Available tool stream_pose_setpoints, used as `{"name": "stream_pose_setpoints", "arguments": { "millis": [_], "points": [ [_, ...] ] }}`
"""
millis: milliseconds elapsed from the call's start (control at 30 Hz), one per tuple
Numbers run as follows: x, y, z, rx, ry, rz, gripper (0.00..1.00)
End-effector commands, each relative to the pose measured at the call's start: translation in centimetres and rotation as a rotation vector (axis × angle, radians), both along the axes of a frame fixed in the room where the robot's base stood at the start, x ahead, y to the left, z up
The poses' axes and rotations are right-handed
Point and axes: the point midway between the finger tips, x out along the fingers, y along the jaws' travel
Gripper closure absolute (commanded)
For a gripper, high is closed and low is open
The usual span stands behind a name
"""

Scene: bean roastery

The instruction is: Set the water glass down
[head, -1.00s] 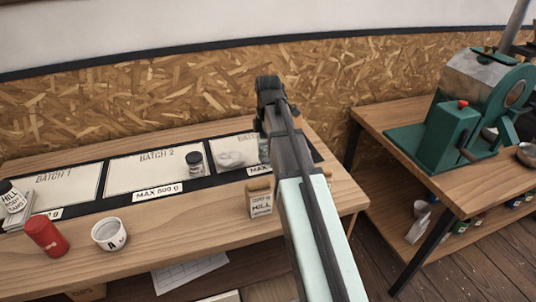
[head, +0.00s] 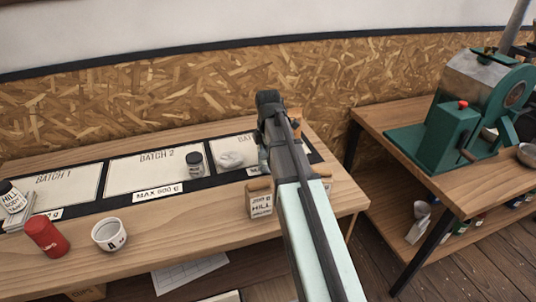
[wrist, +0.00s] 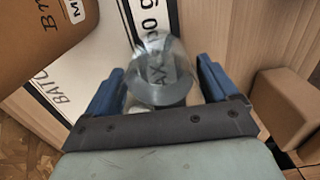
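The water glass (wrist: 158,72) is clear and shows in the wrist view between the two blue fingers of my gripper (wrist: 160,82). The fingers stand close against both its sides and appear shut on it. In the head view my gripper (head: 264,150) is over the front right of the mat, and my arm hides most of the glass.
A pale lumpy item (head: 230,159) and a dark-lidded jar (head: 194,164) lie to the left. A white cup (head: 109,235) and red canister (head: 46,236) are farther left.

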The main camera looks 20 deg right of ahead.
Motion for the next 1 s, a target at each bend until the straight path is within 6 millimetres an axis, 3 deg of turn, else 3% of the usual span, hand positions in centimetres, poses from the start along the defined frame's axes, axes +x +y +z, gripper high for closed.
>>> {"name": "stream_pose_setpoints", "arguments": {
  "millis": [133, 533, 1000],
  "points": [
    [0.0, 0.0, 0.0, 0.0, 0.0, 0.0, 0.0],
    [0.1, 0.0, 1.0, 0.0, -0.001, 0.0, 0.0],
    [0.1, 0.0, 8.1, 0.0, -0.002, 0.0, 0.0]
  ]
}}
